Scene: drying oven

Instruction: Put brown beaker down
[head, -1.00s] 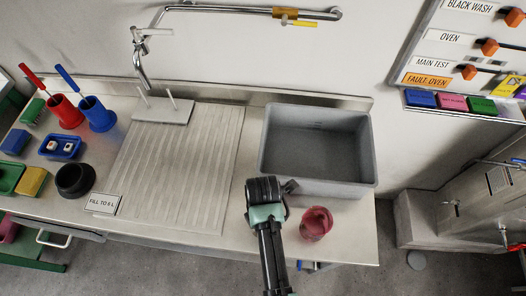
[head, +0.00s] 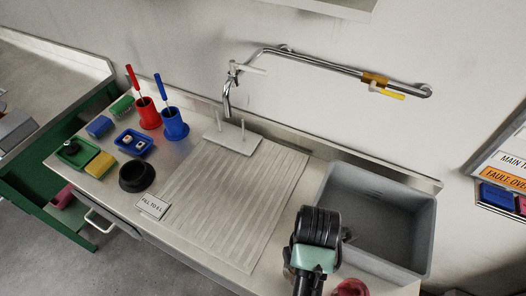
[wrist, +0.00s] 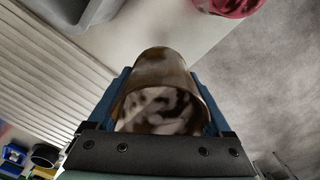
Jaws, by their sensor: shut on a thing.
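The brown beaker (wrist: 163,66) shows in the wrist view, a brownish glossy vessel between the two blue fingers of my gripper (wrist: 165,84). My gripper is shut on it. In the head view my gripper (head: 317,230) is over the counter, at the right edge of the ribbed drainboard and just left of the grey basin. There the beaker is hidden behind my wrist. The wrist view shows pale counter and grey floor beyond it; I cannot tell its height above the counter.
A grey basin (head: 424,240) is right of my gripper. A dark pink vessel (head: 351,288) stands near the front edge. The ribbed drainboard (head: 225,200) is bare, with a label card (head: 152,206) at its left. A black bowl (head: 136,178) and red and blue holders stand further left.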

